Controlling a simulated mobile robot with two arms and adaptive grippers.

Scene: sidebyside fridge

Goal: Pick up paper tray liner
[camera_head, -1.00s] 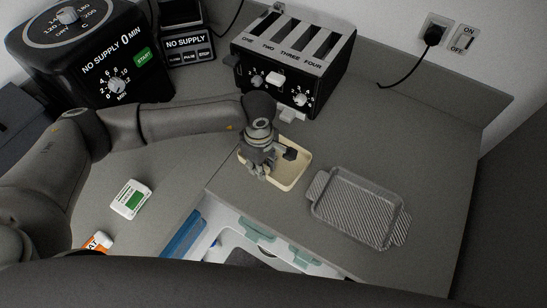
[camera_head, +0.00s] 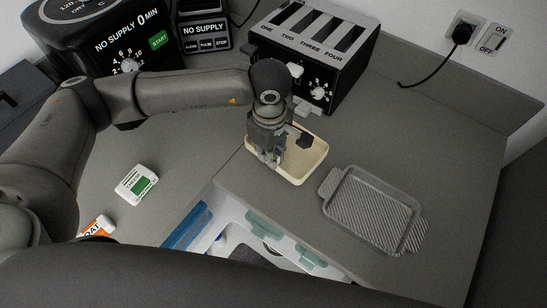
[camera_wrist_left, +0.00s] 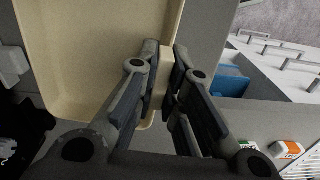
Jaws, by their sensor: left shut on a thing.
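The paper tray liner (camera_head: 301,168) shows as a shallow cream tray with raised walls, at the middle of the head view over the grey counter. My left gripper (camera_head: 268,160) points down at its left side. In the left wrist view, the liner (camera_wrist_left: 85,60) fills the upper left, and the left gripper's fingers (camera_wrist_left: 164,88) are shut on its rim, one on each side of the wall. I cannot tell whether the liner is clear of the counter. The gripper hides part of its left wall. My right gripper is not in view.
A ribbed grey metal tray (camera_head: 372,212) lies to the right. A four-slot toaster (camera_head: 318,55) stands behind. A white-green box (camera_head: 136,184) and an orange-white carton (camera_head: 98,228) are on the left. An open drawer or compartment (camera_head: 262,228) lies in front, below the counter.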

